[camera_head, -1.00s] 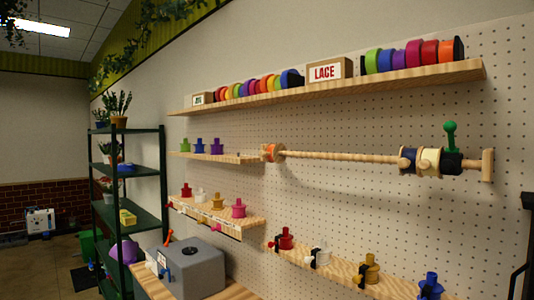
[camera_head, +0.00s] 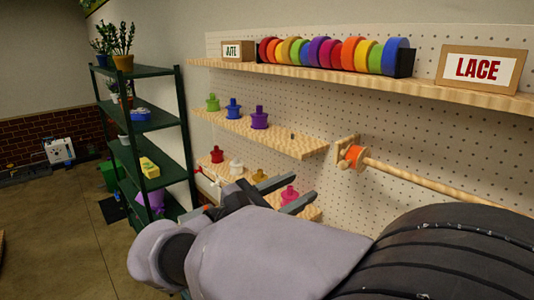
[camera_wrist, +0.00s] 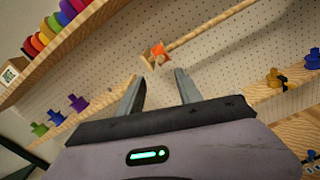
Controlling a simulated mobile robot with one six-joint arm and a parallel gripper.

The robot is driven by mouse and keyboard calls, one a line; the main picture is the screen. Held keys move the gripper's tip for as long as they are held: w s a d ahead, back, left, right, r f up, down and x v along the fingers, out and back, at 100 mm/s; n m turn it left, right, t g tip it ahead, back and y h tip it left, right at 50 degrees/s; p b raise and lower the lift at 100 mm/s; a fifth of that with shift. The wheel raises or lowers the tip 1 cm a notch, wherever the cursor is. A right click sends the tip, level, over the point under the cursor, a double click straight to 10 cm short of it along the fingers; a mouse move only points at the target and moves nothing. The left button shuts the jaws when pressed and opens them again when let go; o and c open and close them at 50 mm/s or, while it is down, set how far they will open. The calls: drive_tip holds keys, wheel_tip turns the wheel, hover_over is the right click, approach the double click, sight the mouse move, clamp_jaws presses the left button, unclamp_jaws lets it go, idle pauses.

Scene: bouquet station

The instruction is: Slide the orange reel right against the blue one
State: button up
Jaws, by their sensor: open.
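The orange reel (camera_head: 354,157) sits on the wooden rod (camera_head: 430,186) at its left end, beside the wooden end bracket. In the wrist view the orange reel (camera_wrist: 158,50) shows beyond my fingertips, apart from them. My gripper (camera_head: 284,193) is open and empty, to the left of and below the reel in the head view; in the wrist view my gripper (camera_wrist: 160,80) has its two fingers spread. The right part of the rod is out of frame or behind my arm in the head view, and no blue reel on the rod is in sight now.
An upper shelf (camera_head: 300,75) holds colored ribbon rolls and a LACE sign (camera_head: 478,68). A small shelf (camera_head: 280,140) with green, blue and purple pegged spools juts out left of the reel. A lower shelf with more spools lies behind my gripper. A green rack (camera_head: 150,125) stands at left.

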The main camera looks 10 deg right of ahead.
sight(341, 166)
drive_tip(key=x, duration=1.5)
drive_tip(key=shift+s+f, duration=0.1)
drive_tip(key=shift+w+d, duration=0.3)
clamp_jaws()
